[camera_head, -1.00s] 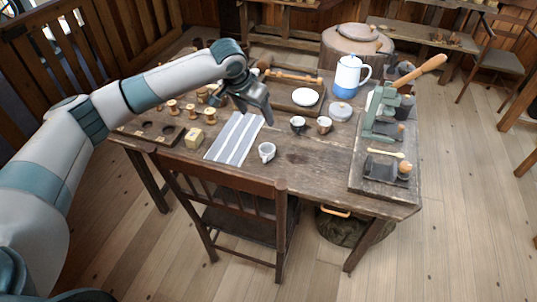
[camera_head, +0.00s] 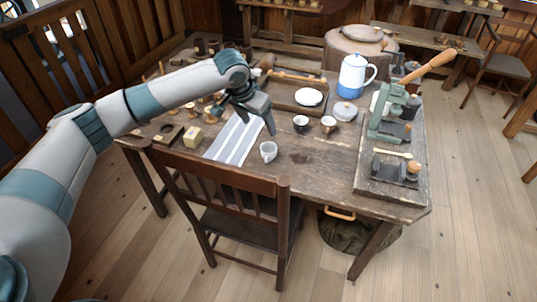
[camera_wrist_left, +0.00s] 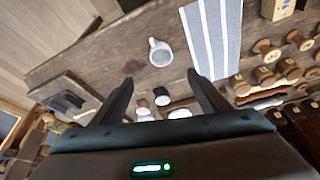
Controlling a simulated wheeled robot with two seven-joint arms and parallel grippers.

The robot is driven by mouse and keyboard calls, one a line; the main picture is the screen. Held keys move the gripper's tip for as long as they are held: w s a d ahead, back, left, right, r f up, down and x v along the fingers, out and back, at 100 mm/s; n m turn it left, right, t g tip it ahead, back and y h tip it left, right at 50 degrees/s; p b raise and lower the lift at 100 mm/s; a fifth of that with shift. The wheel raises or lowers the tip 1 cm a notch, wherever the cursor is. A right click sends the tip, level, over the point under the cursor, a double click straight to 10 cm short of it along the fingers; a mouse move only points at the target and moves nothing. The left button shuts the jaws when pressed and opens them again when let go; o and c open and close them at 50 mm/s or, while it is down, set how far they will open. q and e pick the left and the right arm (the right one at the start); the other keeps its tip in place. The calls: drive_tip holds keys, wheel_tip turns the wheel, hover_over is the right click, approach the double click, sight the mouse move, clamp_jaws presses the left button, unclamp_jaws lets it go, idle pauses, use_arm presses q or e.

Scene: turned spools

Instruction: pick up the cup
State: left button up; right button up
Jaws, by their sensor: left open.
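A small white cup (camera_head: 268,151) stands near the table's front edge, beside the striped cloth. It also shows in the left wrist view (camera_wrist_left: 160,53), beyond the fingertips and roughly in line with the gap between them. My left gripper (camera_head: 261,122) is open and empty, above the table and behind the white cup, apart from it. Its two spread fingers show in the left wrist view (camera_wrist_left: 160,78). My right gripper is not in view.
A striped cloth (camera_head: 234,140) lies left of the white cup. A blue-white pot (camera_head: 353,76), a lidded dish (camera_head: 345,111) and a green press (camera_head: 388,115) stand to the right. A chair (camera_head: 230,190) stands at the front edge. Bare tabletop lies right of the white cup.

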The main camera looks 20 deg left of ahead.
use_arm(q)
drive_tip(key=p, duration=0.3)
hover_over(268, 155)
drive_tip(key=w, duration=0.1)
drive_tip(key=f, duration=0.7)
drive_tip(key=a+f, duration=0.1)
drive_tip(key=f, duration=0.2)
drive_tip(key=shift+f, duration=0.25)
drive_tip(key=shift+w+f, duration=0.2)
drive_tip(key=shift+f, duration=0.2)
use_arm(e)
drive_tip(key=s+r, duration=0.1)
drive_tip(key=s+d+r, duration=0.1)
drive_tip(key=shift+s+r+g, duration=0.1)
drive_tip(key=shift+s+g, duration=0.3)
use_arm(q)
drive_tip(key=shift+f, duration=0.1)
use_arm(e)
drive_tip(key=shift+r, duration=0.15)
